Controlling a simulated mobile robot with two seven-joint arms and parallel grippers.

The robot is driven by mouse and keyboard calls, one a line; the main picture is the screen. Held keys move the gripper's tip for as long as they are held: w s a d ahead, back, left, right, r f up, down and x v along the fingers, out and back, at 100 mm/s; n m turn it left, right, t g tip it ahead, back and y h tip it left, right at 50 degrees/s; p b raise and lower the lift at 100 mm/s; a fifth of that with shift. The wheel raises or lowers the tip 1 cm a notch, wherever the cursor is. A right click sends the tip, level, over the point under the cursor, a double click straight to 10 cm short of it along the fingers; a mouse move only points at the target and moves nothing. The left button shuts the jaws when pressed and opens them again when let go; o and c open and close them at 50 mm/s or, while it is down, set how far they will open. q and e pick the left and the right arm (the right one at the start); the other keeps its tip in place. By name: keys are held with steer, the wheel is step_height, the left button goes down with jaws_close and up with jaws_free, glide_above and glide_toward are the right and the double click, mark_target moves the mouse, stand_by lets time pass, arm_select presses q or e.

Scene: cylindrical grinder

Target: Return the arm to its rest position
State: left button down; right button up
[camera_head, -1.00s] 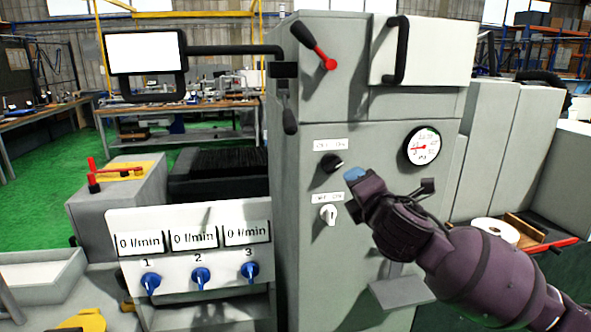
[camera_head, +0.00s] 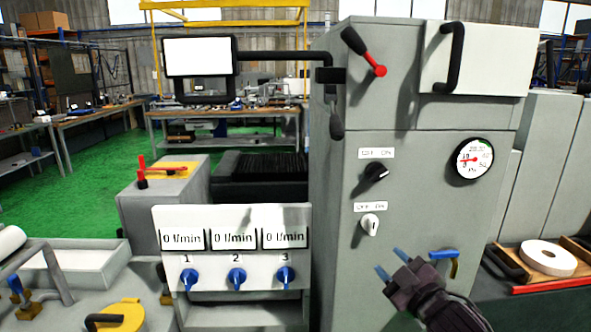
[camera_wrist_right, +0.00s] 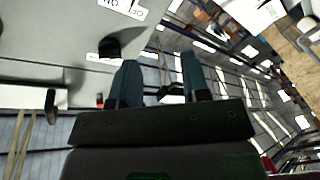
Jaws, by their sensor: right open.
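My right gripper (camera_head: 391,267) is at the lower right of the head view, in front of the tall grey machine cabinet (camera_head: 338,250). Its two blue fingertips are apart with nothing between them. It is below the white knob (camera_head: 370,224) and black knob (camera_head: 376,171), and left of a blue-handled valve (camera_head: 444,256). In the right wrist view, the open fingers (camera_wrist_right: 160,82) point up the picture, with a black knob (camera_wrist_right: 110,48) beyond the left finger. My left gripper is not in view.
A panel with several blue knobs (camera_head: 237,277) stands left of the cabinet. A gauge (camera_head: 473,160), a red-tipped lever (camera_head: 364,52) and a door handle (camera_head: 450,56) are on the cabinet. A white roll (camera_head: 548,258) lies on a tray at right. A monitor (camera_head: 198,58) hangs at left.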

steer(key=s+d+f+m+g+h, duration=0.2)
steer(key=s+f+m, duration=0.1)
steer(key=s+f, duration=0.6)
steer(key=s+d+f+m+g+h+b, duration=0.1)
steer(key=s+d+f+m+h, duration=0.1)
steer(key=s+f, duration=0.7)
steer(key=s+d+f+m+g+h+b, duration=0.1)
steer(key=s+d+f+m, duration=0.3)
steer(key=f, duration=1)
steer(key=s+m+g, duration=0.1)
steer(key=s+m, duration=0.1)
steer(key=s, duration=0.2)
steer(key=shift+s+d+g+h, duration=0.15)
steer(key=shift+s+g+h, duration=0.15)
steer(key=shift+s+h, duration=0.1)
